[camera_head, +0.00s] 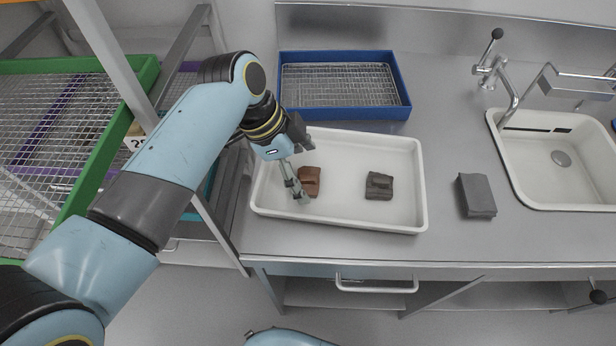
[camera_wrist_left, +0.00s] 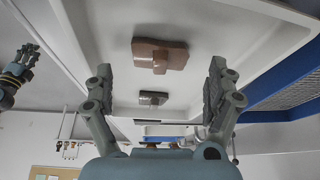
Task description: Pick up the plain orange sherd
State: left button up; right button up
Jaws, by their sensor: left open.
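The plain orange sherd (camera_head: 310,181), brown-orange with a raised lump on top, lies in the left part of the white tray (camera_head: 345,222). My left gripper (camera_head: 304,171) is open and empty over the tray's left part, beside the sherd. In the left wrist view the sherd (camera_wrist_left: 160,54) appears beyond and between the two spread fingers (camera_wrist_left: 215,90), apart from both. The gripper partly covers the sherd's left side in the head view. My right gripper (camera_wrist_left: 28,58) shows small at the left of the wrist view; its jaw opening is unclear.
A dark grey-brown sherd (camera_head: 379,186) lies in the tray's right half. A grey block (camera_head: 476,195) sits on the counter to the right, before the sink (camera_head: 560,190). A blue wire-bottomed tray (camera_head: 342,113) stands behind. A green-framed rack (camera_head: 88,190) is at left.

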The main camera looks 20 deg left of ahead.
pick_arm(q)
jog(key=shift+x, duration=1.1)
jog(key=shift+c, duration=0.4)
jog(key=c, duration=1.2)
